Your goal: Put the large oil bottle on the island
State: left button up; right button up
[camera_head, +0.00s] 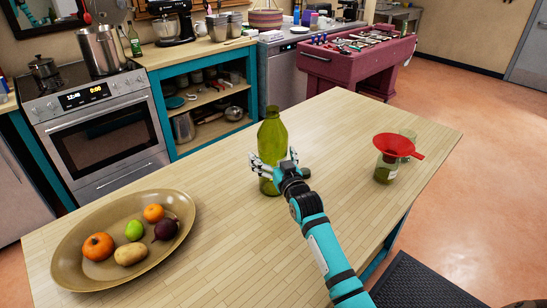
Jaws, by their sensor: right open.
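A large olive-green oil bottle (272,137) stands upright on the wooden island top (225,235). My right gripper (270,166) is at the lower half of the bottle with its fingers spread on both sides of it. The fingers are open, and I cannot tell whether they touch the glass. The arm reaches in from the lower right and hides part of the bottle's base. My left gripper is not in view.
A brown oval platter (70,262) with fruit and vegetables sits at the left. A small dark object lies right of the bottle.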

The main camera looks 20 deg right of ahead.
jog(key=shift+r, duration=0.2)
jog(key=s+b, duration=0.1)
jog(key=s, duration=1.1)
jog(key=shift+a+b, duration=0.3)
jog(key=shift+a, duration=0.05)
